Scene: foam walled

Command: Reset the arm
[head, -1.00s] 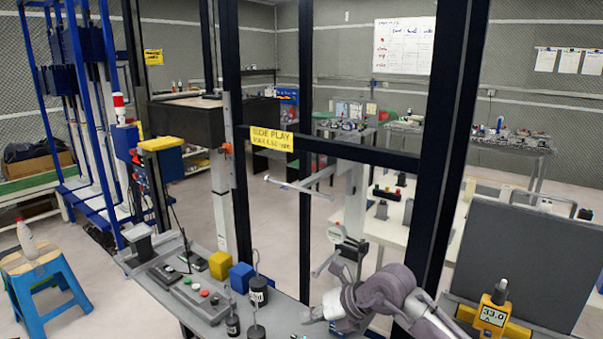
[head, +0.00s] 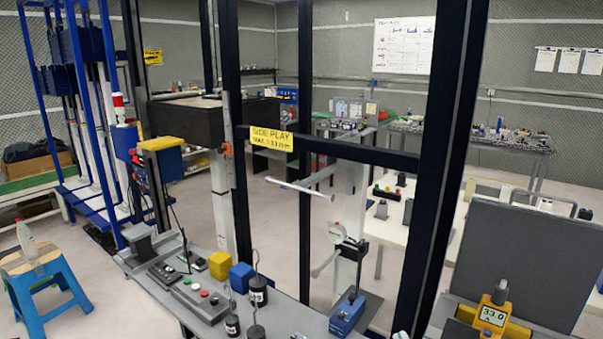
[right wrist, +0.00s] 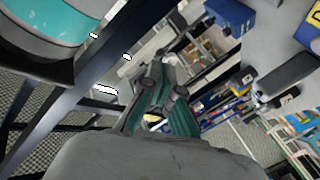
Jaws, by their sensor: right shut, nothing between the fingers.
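My right gripper (right wrist: 158,118) shows in the right wrist view, with its grey and teal fingers together and nothing between them. It points into the room, and its fingertips appear clear of any object. A large grey rounded surface fills the bottom of that view and hides part of what lies below the fingers. Neither gripper shows in the head view. My left gripper is in neither view.
The grey bench (head: 205,316) holds a yellow block (head: 221,265), a blue cube (head: 241,277), dark weights (head: 258,292) and a blue box (head: 347,314). Dark frame posts (head: 447,150) rise behind it. A grey panel (head: 525,265) and yellow gauge (head: 492,314) stand at right.

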